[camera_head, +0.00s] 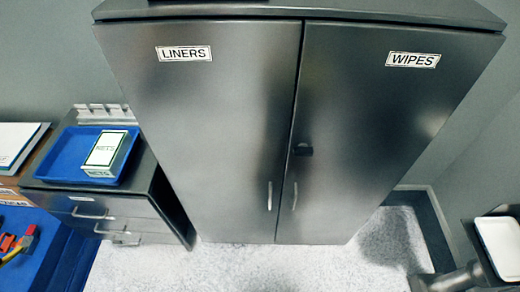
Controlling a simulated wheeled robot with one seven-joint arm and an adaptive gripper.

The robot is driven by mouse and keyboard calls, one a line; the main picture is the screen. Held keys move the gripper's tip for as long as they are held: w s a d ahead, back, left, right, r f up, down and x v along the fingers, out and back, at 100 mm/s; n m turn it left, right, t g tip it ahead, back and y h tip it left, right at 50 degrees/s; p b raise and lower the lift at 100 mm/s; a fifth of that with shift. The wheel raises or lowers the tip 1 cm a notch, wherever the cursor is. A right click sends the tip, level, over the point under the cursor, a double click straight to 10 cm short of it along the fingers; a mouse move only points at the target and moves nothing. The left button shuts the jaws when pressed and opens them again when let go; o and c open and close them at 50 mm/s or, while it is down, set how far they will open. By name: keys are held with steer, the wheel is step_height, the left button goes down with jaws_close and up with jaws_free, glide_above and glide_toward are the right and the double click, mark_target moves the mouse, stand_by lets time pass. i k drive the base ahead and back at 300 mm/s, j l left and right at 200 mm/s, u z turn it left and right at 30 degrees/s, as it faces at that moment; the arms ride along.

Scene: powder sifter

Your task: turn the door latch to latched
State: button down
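A dark grey metal cabinet stands in the middle of the view, with a left door (205,110) labelled LINERS and a right door (375,120) labelled WIPES. Both doors look closed, with a narrow seam between them. The door latch (303,149) is a small black piece on the right door, beside the seam. It is too small and dark to tell which way it is turned. A left handle (269,196) and a right handle (294,195) are upright metal bars below it. My gripper is not in view.
At left, a drawer unit (115,228) carries a blue tray (68,165) with a box (104,149) labelled NETS. A blue bin (45,255) with red and yellow items is at lower left. A white tray (500,245) sits at far right. Pale floor (250,265) is clear before the cabinet.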

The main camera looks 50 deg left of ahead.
mark_target(303, 151)
steer(key=u, duration=0.4)
steer(key=j+u, duration=0.15)
steer(key=u, duration=0.6)
steer(key=i+u, duration=0.1)
steer(key=u, duration=0.3)
steer(key=k+z, duration=0.3)
steer(key=k+l+z, duration=0.25)
steer(key=k, duration=0.25)
steer(key=j, duration=0.1)
